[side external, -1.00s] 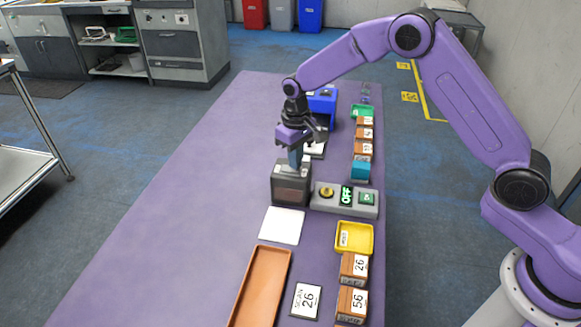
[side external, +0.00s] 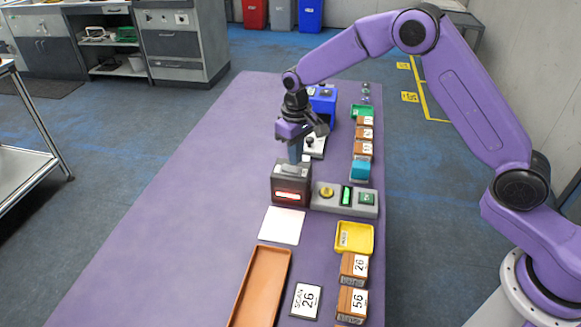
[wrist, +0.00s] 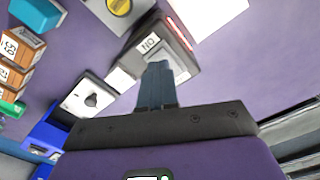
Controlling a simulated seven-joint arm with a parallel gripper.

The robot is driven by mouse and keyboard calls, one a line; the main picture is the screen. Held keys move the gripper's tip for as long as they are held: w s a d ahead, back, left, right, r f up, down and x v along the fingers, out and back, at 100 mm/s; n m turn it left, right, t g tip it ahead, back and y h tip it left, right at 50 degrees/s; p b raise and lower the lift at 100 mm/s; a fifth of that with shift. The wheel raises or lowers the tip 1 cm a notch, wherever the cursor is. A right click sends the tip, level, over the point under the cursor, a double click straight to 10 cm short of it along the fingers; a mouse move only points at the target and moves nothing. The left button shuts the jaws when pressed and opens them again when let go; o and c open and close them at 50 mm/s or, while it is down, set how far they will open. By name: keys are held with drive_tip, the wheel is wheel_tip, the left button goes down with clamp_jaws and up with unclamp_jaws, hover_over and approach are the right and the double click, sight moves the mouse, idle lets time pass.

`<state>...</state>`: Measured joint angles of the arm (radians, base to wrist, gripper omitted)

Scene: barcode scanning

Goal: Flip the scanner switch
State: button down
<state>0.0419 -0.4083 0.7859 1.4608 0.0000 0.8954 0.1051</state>
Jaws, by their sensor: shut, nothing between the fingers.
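The scanner (side external: 291,190) is a dark grey box standing on the purple table, with a red light glowing in its front window. In the wrist view the scanner (wrist: 180,48) shows a white label reading ON, upside down, on its top. My gripper (side external: 295,163) points down at the top of the scanner, its fingers together and empty. In the wrist view the fingertips of my gripper (wrist: 157,65) are over the scanner's top, near the label. The grey control panel (side external: 330,206) beside the scanner has a green-lit display.
A white pad (side external: 282,226) lies in front of the scanner. An orange tray (side external: 260,288), a yellow tray (side external: 354,237), numbered boxes (side external: 354,267) and a SCAN 26 card (side external: 306,300) are nearer. A blue bin (side external: 322,103) stands behind. The table's left half is clear.

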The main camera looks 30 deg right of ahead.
sight(295, 169)
drive_tip(key=shift+r, duration=2.4)
